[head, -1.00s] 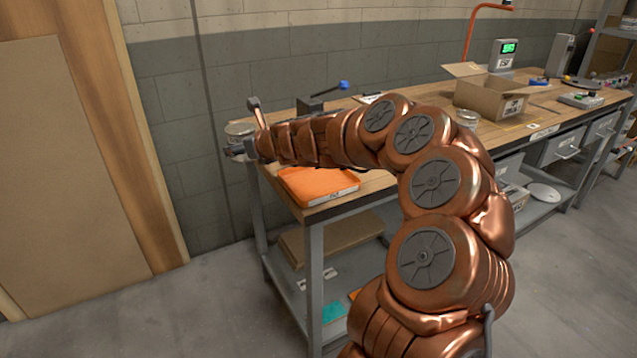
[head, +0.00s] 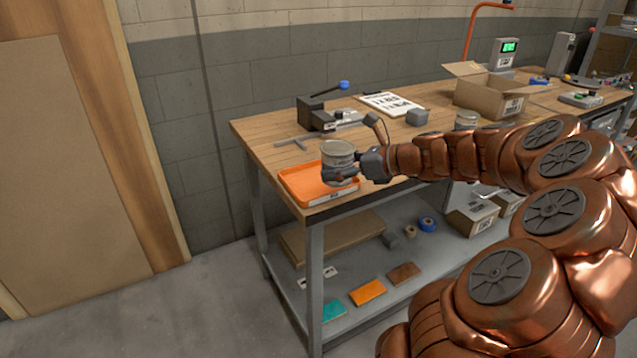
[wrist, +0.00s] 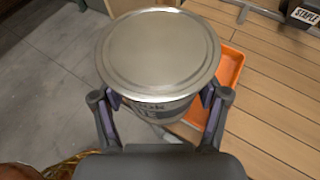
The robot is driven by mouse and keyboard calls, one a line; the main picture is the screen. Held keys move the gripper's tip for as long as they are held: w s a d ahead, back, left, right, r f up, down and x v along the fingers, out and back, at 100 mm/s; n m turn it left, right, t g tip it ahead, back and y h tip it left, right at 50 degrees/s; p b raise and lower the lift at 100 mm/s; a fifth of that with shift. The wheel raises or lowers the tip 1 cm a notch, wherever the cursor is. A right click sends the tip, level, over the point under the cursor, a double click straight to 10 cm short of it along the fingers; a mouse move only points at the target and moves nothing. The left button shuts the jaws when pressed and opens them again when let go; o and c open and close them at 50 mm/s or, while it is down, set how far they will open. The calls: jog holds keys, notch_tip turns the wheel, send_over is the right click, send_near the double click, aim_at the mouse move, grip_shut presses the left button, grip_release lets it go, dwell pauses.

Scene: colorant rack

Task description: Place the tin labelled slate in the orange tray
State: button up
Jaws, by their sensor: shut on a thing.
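A silvery tin (head: 338,152) with a flat metal lid is held upright in my gripper (head: 342,174). In the wrist view the tin (wrist: 158,55) sits between the two fingers of my gripper (wrist: 160,108), which press on its sides. Its label shows only in part and I cannot read it. The orange tray (head: 296,186) lies at the near left corner of the wooden workbench. In the head view the tin appears over the tray's right part. In the wrist view the tray (wrist: 230,68) shows to the right of the tin, partly hidden by it.
Behind the tray stand a dark clamp-like tool (head: 316,115) and a grey T-shaped piece (head: 297,142).

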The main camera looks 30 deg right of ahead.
jog(key=s, duration=0.8)
jog(key=n+y, duration=0.1)
send_over(319, 183)
jog(key=shift+f+g, duration=0.3)
jog(key=shift+f, duration=0.4)
notch_tip(319, 183, down, 3)
jog(key=shift+f, duration=0.25)
jog(key=shift+f, duration=0.25)
